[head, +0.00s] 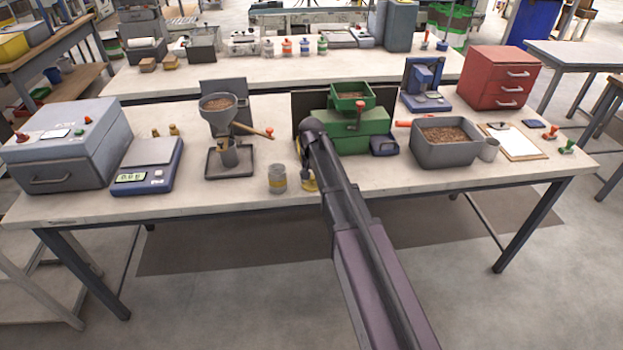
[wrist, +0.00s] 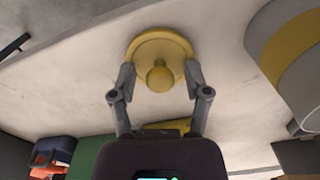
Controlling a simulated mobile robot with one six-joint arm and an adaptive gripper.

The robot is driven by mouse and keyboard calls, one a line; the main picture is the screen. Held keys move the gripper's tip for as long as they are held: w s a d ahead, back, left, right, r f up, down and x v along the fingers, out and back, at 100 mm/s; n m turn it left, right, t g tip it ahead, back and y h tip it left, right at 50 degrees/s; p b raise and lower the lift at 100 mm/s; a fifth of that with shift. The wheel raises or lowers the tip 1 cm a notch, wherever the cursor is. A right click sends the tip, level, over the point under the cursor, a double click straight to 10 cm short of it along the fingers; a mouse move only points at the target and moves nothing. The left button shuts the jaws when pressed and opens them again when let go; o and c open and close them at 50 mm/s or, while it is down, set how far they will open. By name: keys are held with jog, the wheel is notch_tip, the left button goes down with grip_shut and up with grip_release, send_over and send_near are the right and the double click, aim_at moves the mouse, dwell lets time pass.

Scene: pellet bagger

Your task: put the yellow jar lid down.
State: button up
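The yellow jar lid (wrist: 158,60) is a round disc with a knob, seen from its knob side in the wrist view. My gripper (wrist: 159,74) has one finger on each side of the lid, both against its rim. In the head view the lid (head: 308,184) shows partly behind my arm, low over the front of the workbench. I cannot tell whether its underside touches the bench top. A grey jar with a yellow band (head: 277,180) stands upright just left of the lid; it also shows in the wrist view (wrist: 288,62).
The workbench (head: 230,193) has a clear strip along its front edge. A hopper on a stand (head: 218,125) is behind the jar to the left. A green machine (head: 365,132) is close behind my gripper. A grey pellet bin (head: 445,153) stands to the right, a scale (head: 147,165) far left.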

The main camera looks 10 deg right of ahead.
aim_at(312, 178)
jog(key=shift+r, duration=0.1)
dwell(0.3)
notch_tip(312, 178, up, 12)
jog(key=p, duration=1.2)
jog(key=shift+s, duration=0.1)
dwell(0.7)
jog(key=s+d+n, duration=0.1)
jog(key=s+d, duration=0.2)
jog(key=s, duration=0.8)
jog(key=s+d+n, duration=0.2)
jog(key=s+d, duration=0.1)
jog(key=s, duration=0.8)
jog(key=shift+s, duration=0.4)
